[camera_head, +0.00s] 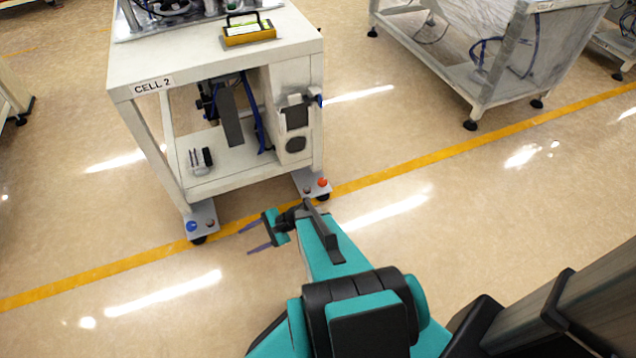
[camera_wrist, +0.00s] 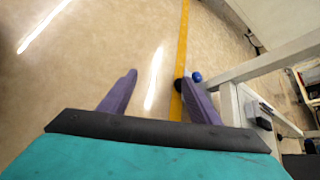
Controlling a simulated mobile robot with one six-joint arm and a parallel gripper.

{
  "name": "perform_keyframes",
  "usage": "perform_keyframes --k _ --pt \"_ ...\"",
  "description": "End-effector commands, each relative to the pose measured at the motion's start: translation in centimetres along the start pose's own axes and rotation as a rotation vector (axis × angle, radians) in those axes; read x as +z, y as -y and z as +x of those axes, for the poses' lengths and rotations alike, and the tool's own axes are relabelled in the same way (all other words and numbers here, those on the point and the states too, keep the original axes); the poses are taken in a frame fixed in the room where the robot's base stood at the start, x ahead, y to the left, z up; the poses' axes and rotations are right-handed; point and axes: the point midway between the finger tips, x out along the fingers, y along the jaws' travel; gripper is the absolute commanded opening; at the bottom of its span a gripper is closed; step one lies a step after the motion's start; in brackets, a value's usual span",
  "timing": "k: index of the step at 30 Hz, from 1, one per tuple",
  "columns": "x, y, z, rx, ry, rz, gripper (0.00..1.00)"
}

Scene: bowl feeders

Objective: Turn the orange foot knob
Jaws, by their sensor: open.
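The orange foot knob (camera_head: 322,182) sits on a grey foot plate (camera_head: 313,190) at the right front leg of the white CELL 2 bench. My gripper (camera_head: 246,239) is open and empty, low over the floor in front of the bench, left of the orange knob and apart from it. Its purple fingers (camera_wrist: 158,95) also show in the wrist view. The orange knob is not visible in the wrist view. A blue knob (camera_head: 191,226) sits on the left front foot, and it also shows in the wrist view (camera_wrist: 196,77).
The white CELL 2 bench (camera_head: 150,60) stands ahead, with a yellow-framed box (camera_head: 249,35) on top. A yellow floor line (camera_head: 440,153) runs under its front feet. The floor between is clear.

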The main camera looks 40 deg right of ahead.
Motion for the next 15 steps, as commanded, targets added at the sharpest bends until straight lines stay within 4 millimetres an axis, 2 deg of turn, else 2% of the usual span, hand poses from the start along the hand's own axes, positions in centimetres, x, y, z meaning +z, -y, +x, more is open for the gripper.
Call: perform_keyframes --k 1,8,15 --pt "-2.1 0.2 0.4 -0.041 -0.002 0.031 0.57" --pt "-7.9 2.8 -0.5 -0.232 0.002 0.176 0.57" --pt "-14.4 5.0 -2.6 -0.434 0.014 0.321 0.57"
